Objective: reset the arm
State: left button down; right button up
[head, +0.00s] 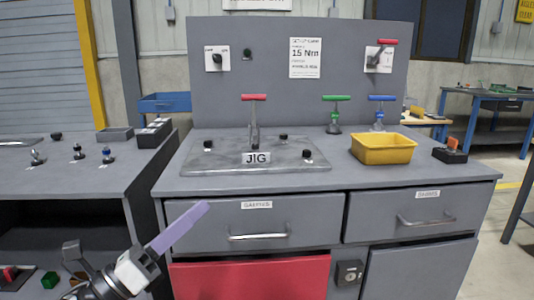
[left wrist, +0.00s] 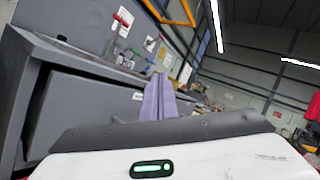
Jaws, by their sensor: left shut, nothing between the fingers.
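My left gripper (head: 203,209) comes in from the lower left in the head view. Its long purple fingers are together and nothing shows between them. It is in front of the bench, near the left end of the upper left drawer (head: 190,236). In the left wrist view the purple fingers (left wrist: 159,98) also lie together, with the tilted bench (left wrist: 75,98) to the left. The gripper appears apart from the bench. My right gripper is in neither view.
A grey jig plate (head: 205,161) with a red T-handle (head: 254,97) lies on the bench. A red panel (head: 250,277) is below the left drawer. A side bench (head: 60,180) stands left.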

pick_arm(q)
jog(key=s+a+f+n+y, duration=0.1)
jog(key=s+f+n+y, duration=0.25)
jog(key=f+n, duration=0.45)
jog(key=s+a+f+n+y, duration=0.15)
jog(key=f+n+y, duration=0.25)
jog(key=f+n, duration=0.4)
jog(key=s+a+f+n+y, duration=0.1)
jog(key=s+f+n+y, duration=0.2)
jog(key=f+n, duration=0.5)
jog(key=s+d+f+n+g+y, duration=0.2)
jog(key=s+f+n+g, duration=0.5)
jog(key=s+f+n, duration=0.8)
notch_tip(320, 180, up, 9)
jog(key=s+m+p, duration=0.2)
jog(key=m+p, duration=0.1)
jog(key=p, duration=1)
jog(key=shift+s+a+f+p, duration=0.2)
jog(key=shift+s+a+p, duration=0.15)
jog(key=shift+a, duration=0.1)
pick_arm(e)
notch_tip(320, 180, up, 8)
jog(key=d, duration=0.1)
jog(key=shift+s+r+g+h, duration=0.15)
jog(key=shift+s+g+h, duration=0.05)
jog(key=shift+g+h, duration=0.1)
